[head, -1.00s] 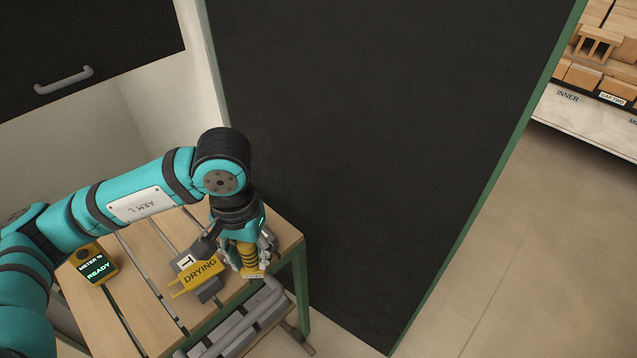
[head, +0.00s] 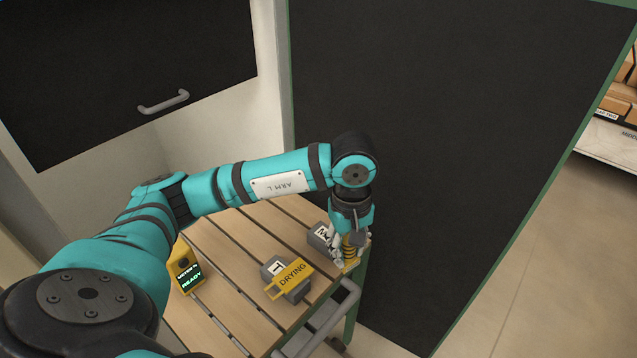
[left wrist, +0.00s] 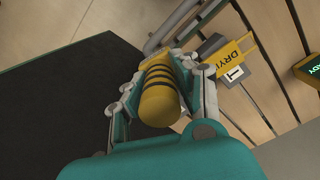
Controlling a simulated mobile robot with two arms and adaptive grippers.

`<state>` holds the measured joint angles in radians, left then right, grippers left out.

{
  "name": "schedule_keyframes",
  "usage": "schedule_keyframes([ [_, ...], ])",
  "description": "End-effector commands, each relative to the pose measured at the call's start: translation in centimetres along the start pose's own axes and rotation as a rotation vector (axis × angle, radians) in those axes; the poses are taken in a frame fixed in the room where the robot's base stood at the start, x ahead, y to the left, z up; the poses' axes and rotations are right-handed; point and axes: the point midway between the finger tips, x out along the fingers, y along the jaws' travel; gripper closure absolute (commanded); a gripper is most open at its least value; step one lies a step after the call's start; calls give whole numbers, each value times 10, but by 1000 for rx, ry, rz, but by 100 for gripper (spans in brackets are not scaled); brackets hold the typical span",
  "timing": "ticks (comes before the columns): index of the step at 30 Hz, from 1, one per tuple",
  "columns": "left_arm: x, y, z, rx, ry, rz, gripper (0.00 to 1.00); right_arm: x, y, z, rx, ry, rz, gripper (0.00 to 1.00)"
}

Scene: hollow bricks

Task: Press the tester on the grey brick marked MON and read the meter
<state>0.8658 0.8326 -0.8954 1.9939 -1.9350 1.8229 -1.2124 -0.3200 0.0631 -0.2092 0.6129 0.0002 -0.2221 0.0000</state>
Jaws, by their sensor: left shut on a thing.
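My left gripper (head: 352,246) is shut on the tester (head: 349,250), a yellow cylinder with black bands. The tester also shows between the fingers in the left wrist view (left wrist: 161,96). A grey brick (head: 318,236) with a white label starting with M stands on the slatted table beside the gripper; the rest of its label is hidden. I cannot tell whether the tester touches it. The yellow meter (head: 187,268) stands at the table's left and its green display reads READY. My right gripper is not in view.
A second grey brick (head: 295,292) carries a yellow DRYING tag (head: 291,275) and a white label. The slatted wooden table (head: 245,240) is bare between it and the meter. A grey rail (head: 330,318) runs along the front edge. A large dark panel (head: 440,130) stands behind.

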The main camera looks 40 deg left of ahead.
Motion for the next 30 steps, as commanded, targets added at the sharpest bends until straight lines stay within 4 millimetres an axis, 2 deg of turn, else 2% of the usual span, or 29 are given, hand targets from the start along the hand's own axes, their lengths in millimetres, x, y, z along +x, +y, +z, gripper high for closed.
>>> schedule_keyframes([
  [1, -10, 6, -14, -188, -2, 0, 97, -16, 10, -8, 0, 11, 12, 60],
  [8, -11, 15, -78, -1033, 5, 1, 97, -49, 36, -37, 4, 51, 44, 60],
  [12, -8, 13, -108, -1435, 17, 1, 97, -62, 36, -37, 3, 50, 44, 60],
  [15, -6, 11, -123, -1626, 25, 4, 97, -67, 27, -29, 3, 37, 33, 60],
  [21, 0, 9, -133, -1772, 31, 5, 97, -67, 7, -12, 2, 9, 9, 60],
  [30, 22, 8, -133, -1772, 30, 6, 97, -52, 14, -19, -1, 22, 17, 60],
])
